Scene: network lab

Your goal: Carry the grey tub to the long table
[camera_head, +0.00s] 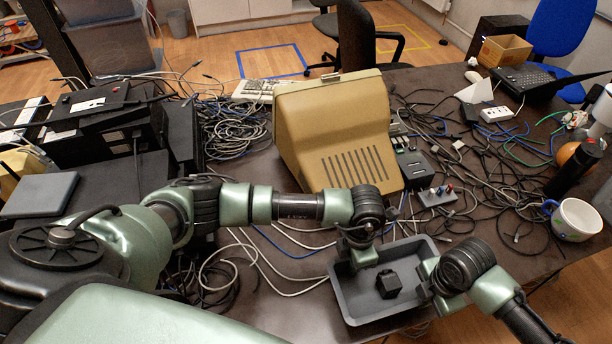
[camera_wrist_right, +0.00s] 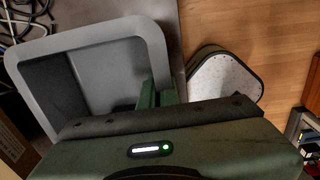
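The grey tub (camera_head: 341,296) is a shallow open tray near the front edge of the dark table. A small black block (camera_head: 388,284) lies in it. My left gripper (camera_head: 362,258) is at the tub's far left corner, pointing down; its fingertips overlap the rim and their gap is unclear. My right gripper (camera_head: 430,280) is at the opposite, right wall. In the right wrist view, the tub (camera_wrist_right: 110,70) fills the left, and the green fingers of my right gripper (camera_wrist_right: 157,98) are close together with the tub's rim between them. Whether the tub is raised is unclear.
A beige monitor housing (camera_head: 335,125) stands just behind the tub. Cables (camera_head: 235,130) and small boxes (camera_head: 413,170) crowd the table (camera_head: 285,305). A mug (camera_head: 577,220) and black bottle (camera_head: 572,170) stand at the right. Wooden floor (camera_wrist_right: 235,30) lies beyond the edge.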

